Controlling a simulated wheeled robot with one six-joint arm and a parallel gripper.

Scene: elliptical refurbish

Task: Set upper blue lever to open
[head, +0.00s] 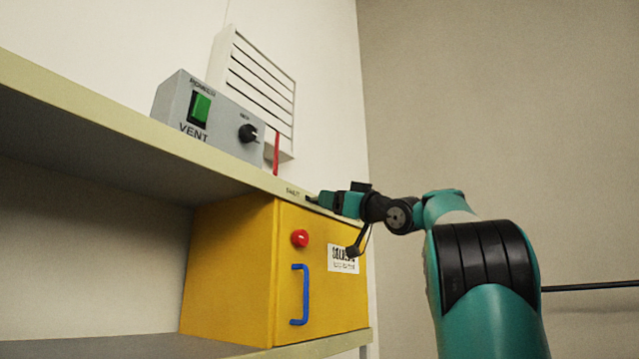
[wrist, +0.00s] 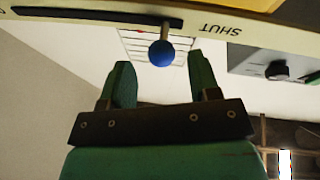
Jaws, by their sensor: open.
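The upper blue lever, a round blue knob (wrist: 162,53) on a short thin stem, shows in the wrist view. Its stem sits in a dark slot (wrist: 100,14) in the shelf edge, at the end near the printed word SHUT. My gripper (wrist: 159,62) is open, with one green finger on each side of the knob. The knob lies between the fingertips or just past them, and I see no clear contact. In the head view my gripper (head: 335,203) is at the shelf edge right of the SHUT label, and the lever knob is hidden there.
A yellow cabinet (head: 230,270) with a red button (head: 300,238) and blue handle (head: 299,295) sits below the shelf edge (head: 150,135). A grey VENT box (head: 215,125) stands on the shelf before a white louvre (head: 258,80). Open space lies to the right.

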